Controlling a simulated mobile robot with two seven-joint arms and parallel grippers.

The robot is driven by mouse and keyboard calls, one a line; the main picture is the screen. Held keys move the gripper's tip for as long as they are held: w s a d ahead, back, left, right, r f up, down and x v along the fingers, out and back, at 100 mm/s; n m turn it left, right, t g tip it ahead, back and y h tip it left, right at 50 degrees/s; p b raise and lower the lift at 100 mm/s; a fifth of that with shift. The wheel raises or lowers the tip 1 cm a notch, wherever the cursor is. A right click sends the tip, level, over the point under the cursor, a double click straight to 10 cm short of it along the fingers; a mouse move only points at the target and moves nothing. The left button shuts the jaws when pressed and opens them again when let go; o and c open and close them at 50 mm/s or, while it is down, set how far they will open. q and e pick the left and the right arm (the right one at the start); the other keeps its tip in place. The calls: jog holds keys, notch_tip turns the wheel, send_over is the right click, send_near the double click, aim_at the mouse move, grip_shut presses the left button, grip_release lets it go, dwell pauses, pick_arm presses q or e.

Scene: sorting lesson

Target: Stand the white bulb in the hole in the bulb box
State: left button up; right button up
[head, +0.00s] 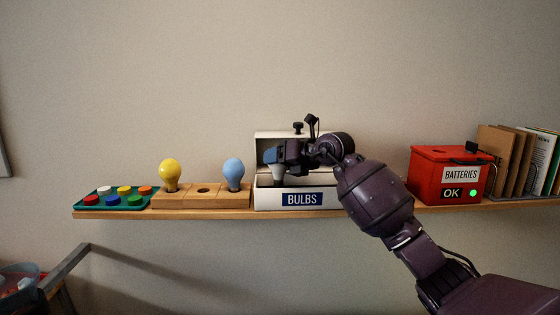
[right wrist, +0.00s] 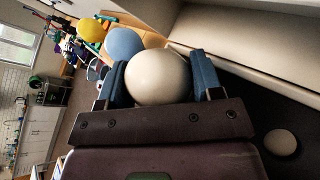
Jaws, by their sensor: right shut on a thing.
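The white bulb (right wrist: 158,77) sits between the two blue finger pads of my right gripper (right wrist: 160,85), which is shut on it. In the head view the right gripper (head: 278,160) is over the white bulb box (head: 265,199) with the BULBS label. A pale part of the bulb (head: 278,174) shows below the fingers, close to the box's front wall. I cannot tell whether it touches the box. The hole is not clearly seen; my gripper and the front wall hide the inside. My left gripper is not in view.
On the shelf (head: 240,213), left of the box, a wooden block (head: 203,196) holds a yellow bulb (head: 170,174) and a blue bulb (head: 233,173), with an empty hole between. A green tray (head: 117,202) stands far left. A red batteries box (head: 425,178) and books stand right.

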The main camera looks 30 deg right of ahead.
aim_at(280, 171)
jog(key=shift+f, duration=0.3)
dwell(0.4)
jog(key=shift+f, duration=0.2)
jog(key=shift+f+b, duration=0.45)
jog(key=shift+f, duration=0.1)
dwell(0.8)
jog(key=shift+f, duration=0.3)
dwell(0.4)
dwell(0.7)
jog(key=shift+f, duration=0.15)
dwell(0.9)
jog(key=o, duration=0.3)
